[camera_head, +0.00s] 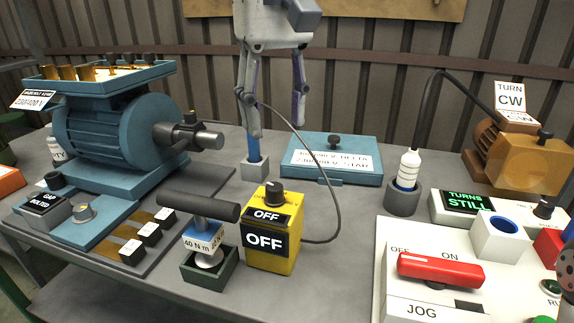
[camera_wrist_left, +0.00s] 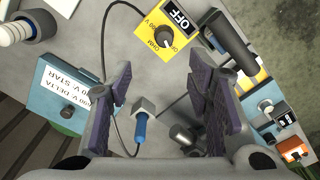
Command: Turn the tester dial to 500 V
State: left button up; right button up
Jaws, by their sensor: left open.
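The yellow tester (camera_head: 270,229) stands upright at the middle front of the bench. Its black dial (camera_head: 274,190) is on top, and both front labels read OFF. In the left wrist view the tester (camera_wrist_left: 182,55) lies beyond the fingertips, with its dial (camera_wrist_left: 163,36) among small printed position marks. My left gripper (camera_head: 277,128) is open and empty, above and behind the tester, apart from the dial. A blue probe (camera_head: 254,166) stands in a grey holder (camera_head: 254,172) below the gripper. In the wrist view the probe (camera_wrist_left: 140,129) shows between the fingers. My right gripper is not in view.
A black cable (camera_head: 336,213) loops behind and right of the tester. A black-handled torque tool (camera_head: 199,207) stands close left in a green holder. A blue terminal cover (camera_head: 332,161) lies behind. A white control panel (camera_head: 455,270) with a red handle is at right.

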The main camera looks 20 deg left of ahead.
aim_at(274, 186)
pick_arm(q)
jog(key=f, duration=0.7)
jog(key=s+f, duration=0.1)
jog(key=f, duration=0.3)
jog(key=shift+a, duration=0.1)
grip_shut()
